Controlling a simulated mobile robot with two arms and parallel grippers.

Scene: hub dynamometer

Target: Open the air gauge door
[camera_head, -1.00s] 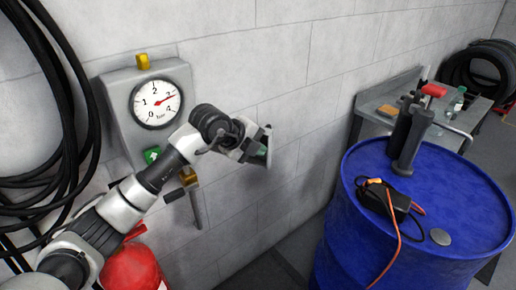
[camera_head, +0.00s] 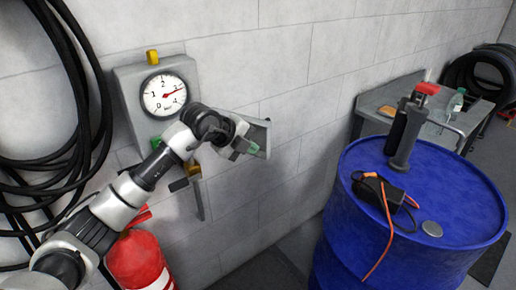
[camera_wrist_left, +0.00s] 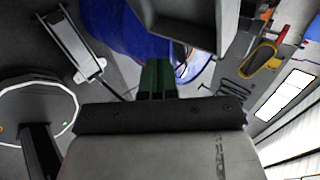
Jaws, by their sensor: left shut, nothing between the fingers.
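The grey air gauge box (camera_head: 124,82) is on the wall at left, with a round white dial (camera_head: 165,95) and red needle. A grey panel (camera_head: 260,129), which looks like the door, stands out to the right of the box. Its join to the box is hidden behind my left arm. My left gripper (camera_head: 244,148) is shut and empty in front of this panel; I cannot tell whether they touch. In the left wrist view, the green fingers (camera_wrist_left: 157,76) are together, just below a grey piece (camera_wrist_left: 178,22) that may be the panel.
A blue drum (camera_head: 420,262) stands at right, with a black device with orange cable (camera_head: 385,192) and dark cylinders (camera_head: 404,138) on top. A red extinguisher (camera_head: 138,260) stands below the box. Black hoses (camera_head: 92,95) hang at left. A grey bench (camera_head: 385,98) is behind the drum.

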